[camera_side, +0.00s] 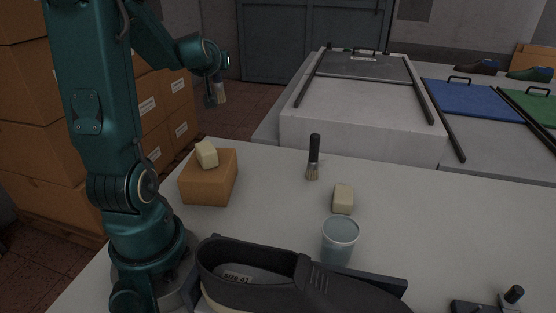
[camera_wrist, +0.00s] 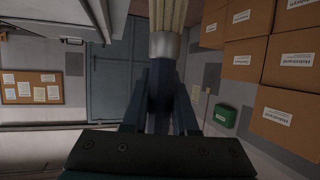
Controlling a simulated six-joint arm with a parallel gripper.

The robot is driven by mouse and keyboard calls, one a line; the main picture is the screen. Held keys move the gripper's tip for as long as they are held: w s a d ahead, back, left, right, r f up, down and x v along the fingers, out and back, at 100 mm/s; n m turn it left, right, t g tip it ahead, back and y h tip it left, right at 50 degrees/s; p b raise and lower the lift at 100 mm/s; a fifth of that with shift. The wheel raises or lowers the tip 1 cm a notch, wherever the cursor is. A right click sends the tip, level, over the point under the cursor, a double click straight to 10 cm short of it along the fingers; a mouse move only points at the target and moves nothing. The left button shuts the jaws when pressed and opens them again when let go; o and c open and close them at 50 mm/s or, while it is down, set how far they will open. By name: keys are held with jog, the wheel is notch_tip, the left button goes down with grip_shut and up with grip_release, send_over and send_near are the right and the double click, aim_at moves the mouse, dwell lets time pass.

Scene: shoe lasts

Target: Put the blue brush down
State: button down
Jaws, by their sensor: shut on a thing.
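The blue brush (camera_wrist: 162,88) is in my gripper (camera_wrist: 157,112). In the wrist view its dark blue handle lies between the two fingers, with the metal ferrule and pale bristles pointing to the top edge.
A second, black-handled brush (camera_side: 314,155) lies on the white table (camera_side: 440,230). A cardboard box (camera_side: 208,182) with a cream block (camera_side: 206,154), another block (camera_side: 343,199), a cup (camera_side: 339,241) and a black shoe (camera_side: 290,280) are nearby. Stacked cartons (camera_side: 30,100) stand at left.

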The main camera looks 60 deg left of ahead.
jog(key=w+d+f+n+g, duration=0.1)
jog(key=w+d+f, duration=0.15)
jog(key=d, duration=0.95)
jog(key=w+d+f, duration=0.1)
jog(key=d+f, duration=0.3)
jog(key=d, duration=0.9)
jog(key=shift+y, duration=0.3)
jog(key=shift+a+f, duration=0.1)
jog(key=shift+f, duration=4.5)
jog(key=shift+f, duration=0.15)
jog(key=c, duration=0.7)
grip_release()
